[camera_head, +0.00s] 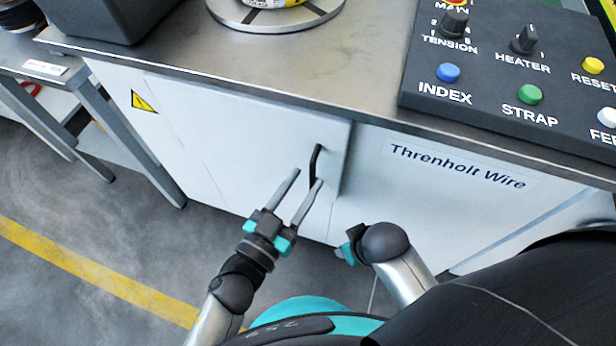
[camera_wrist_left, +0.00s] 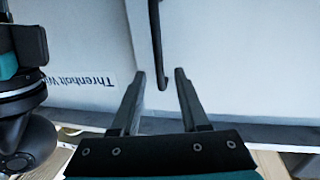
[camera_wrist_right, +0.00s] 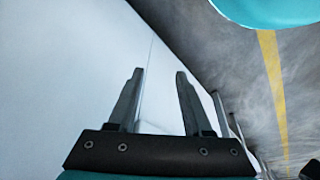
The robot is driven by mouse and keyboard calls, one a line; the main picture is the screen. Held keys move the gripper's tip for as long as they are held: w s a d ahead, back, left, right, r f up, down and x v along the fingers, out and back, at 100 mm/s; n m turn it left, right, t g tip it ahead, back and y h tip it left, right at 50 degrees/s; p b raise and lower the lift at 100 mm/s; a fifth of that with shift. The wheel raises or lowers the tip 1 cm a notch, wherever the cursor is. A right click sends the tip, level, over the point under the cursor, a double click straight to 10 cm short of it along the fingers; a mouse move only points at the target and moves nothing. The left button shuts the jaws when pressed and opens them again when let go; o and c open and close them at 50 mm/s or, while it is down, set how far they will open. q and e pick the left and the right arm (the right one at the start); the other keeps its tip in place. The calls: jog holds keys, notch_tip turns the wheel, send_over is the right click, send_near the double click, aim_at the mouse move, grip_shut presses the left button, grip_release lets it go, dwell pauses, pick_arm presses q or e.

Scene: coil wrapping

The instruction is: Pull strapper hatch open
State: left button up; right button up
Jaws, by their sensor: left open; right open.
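The strapper hatch (camera_head: 255,140) is a white panel in the front of the white machine cabinet. It looks shut or nearly shut; I cannot tell which. Its black bar handle (camera_head: 315,160) sits near its right edge and also shows in the left wrist view (camera_wrist_left: 156,40). My left gripper (camera_head: 308,176) is open at the handle's lower end, which lies between its fingertips in the left wrist view. I cannot tell whether they touch it. My right gripper (camera_wrist_right: 160,73) is open and empty, low before the cabinet; its fingers are mostly hidden in the head view.
A steel countertop (camera_head: 300,70) overhangs the hatch. On it stand a dark control panel (camera_head: 510,65) with knobs and buttons, a round turntable (camera_head: 275,18) and a dark bin (camera_head: 105,15). A grey-legged table (camera_head: 75,75) is at left. The floor before the cabinet's left part is clear.

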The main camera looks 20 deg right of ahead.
pick_arm(q)
jog(key=shift+x, duration=1.15)
jog(key=shift+c, duration=0.4)
grip_shut()
